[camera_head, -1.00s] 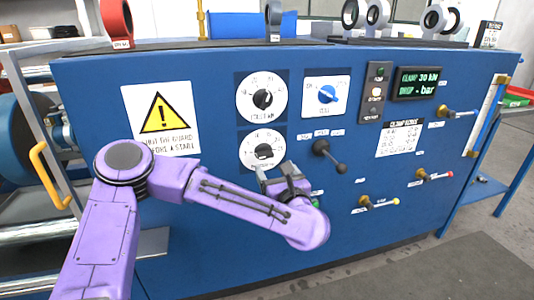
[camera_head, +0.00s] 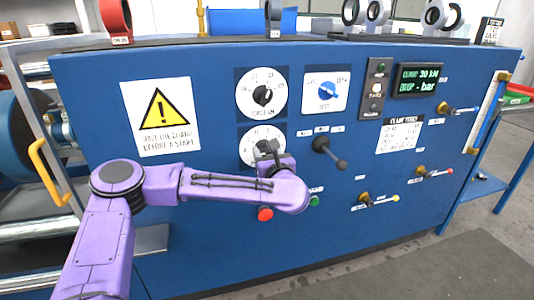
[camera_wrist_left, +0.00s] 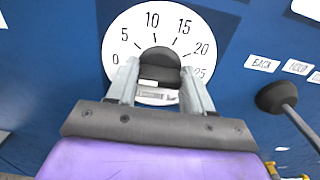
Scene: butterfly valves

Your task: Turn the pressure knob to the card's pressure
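The pressure knob (camera_wrist_left: 158,62) is a black knob on a white dial (camera_wrist_left: 115,38) marked 0 to 25 in the left wrist view. In the head view this lower dial (camera_head: 246,146) is partly covered by my gripper. My left gripper (camera_wrist_left: 160,78) has its fingers apart, one on each side of the knob, with narrow gaps showing. Whether they touch it is unclear, and the knob's pointer cannot be read. The card (camera_head: 400,134) with small rows of text is on the panel's right; its figures are too small to read. My right gripper is not in view.
An upper dial (camera_head: 262,94), a blue switch (camera_head: 327,90), a black lever (camera_head: 330,152) and a display (camera_head: 418,79) reading clamp 30 kN share the blue panel. A red button (camera_head: 265,214) and a green one (camera_head: 314,201) lie below, close to my arm.

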